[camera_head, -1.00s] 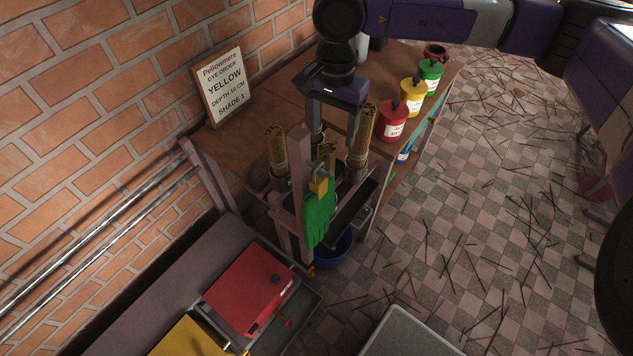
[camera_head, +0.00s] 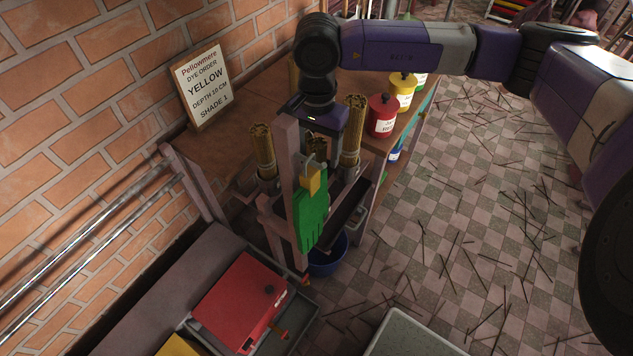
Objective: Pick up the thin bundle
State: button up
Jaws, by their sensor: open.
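Three tan stick bundles stand upright in a wooden rack: a left bundle (camera_head: 262,150), a right bundle (camera_head: 352,130) and a smaller-looking middle bundle (camera_head: 317,147), which seems the thinnest. My gripper (camera_head: 320,147) points down, open, right over the middle bundle. The bundle's top shows close below the palm, seemingly between the fingers. The rack post hides part of the left finger, and the middle bundle's lower part is hidden behind the post and a yellow block. I cannot tell whether the fingers touch the bundle.
A rack post (camera_head: 287,190) stands in front, with a green glove (camera_head: 311,215) and yellow block (camera_head: 311,181) hanging there. Red (camera_head: 381,116) and yellow (camera_head: 402,92) jars stand right. A sign (camera_head: 201,85) leans on the wall. A blue bucket (camera_head: 328,256) sits below.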

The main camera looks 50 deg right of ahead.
jog(key=shift+w+d+f+p, duration=0.1)
jog(key=shift+f+p, duration=0.15)
jog(key=shift+f, duration=0.9)
jog(key=shift+w+f+p, duration=0.1)
jog(key=shift+f+p, duration=0.15)
jog(key=shift+f, duration=0.9)
grip_shut()
